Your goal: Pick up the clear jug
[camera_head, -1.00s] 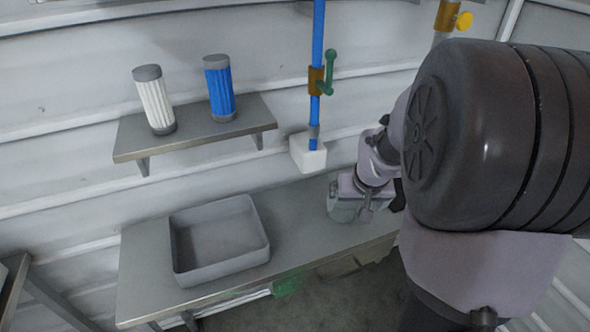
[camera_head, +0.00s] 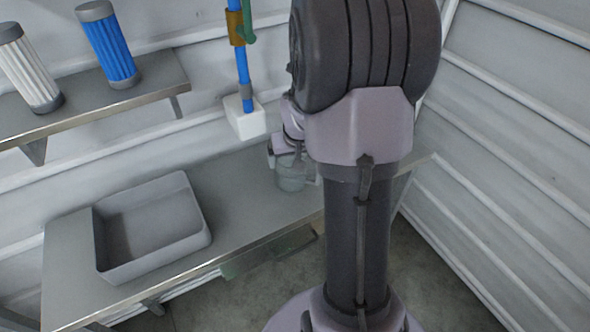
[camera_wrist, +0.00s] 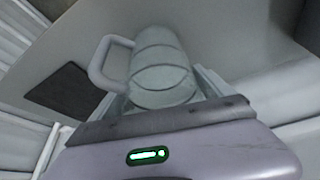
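The clear jug (camera_head: 291,178) is on or just above the bench, mostly below my gripper (camera_head: 288,154) in the head view. In the wrist view the jug (camera_wrist: 160,72) fills the upper middle, with its rounded handle (camera_wrist: 108,64) on the left. My gripper (camera_wrist: 160,100) is right at the jug, with pale finger parts low on both sides of it. I cannot tell whether the fingers press on the jug or leave a gap. My arm hides part of the jug's right side in the head view.
A grey open tray (camera_head: 205,232) sits on the metal bench (camera_head: 70,275). A white block (camera_head: 245,122) with a blue pipe (camera_head: 242,65) stands behind the gripper. A wall shelf (camera_head: 150,85) holds a white filter (camera_head: 28,68) and a blue filter (camera_head: 108,45).

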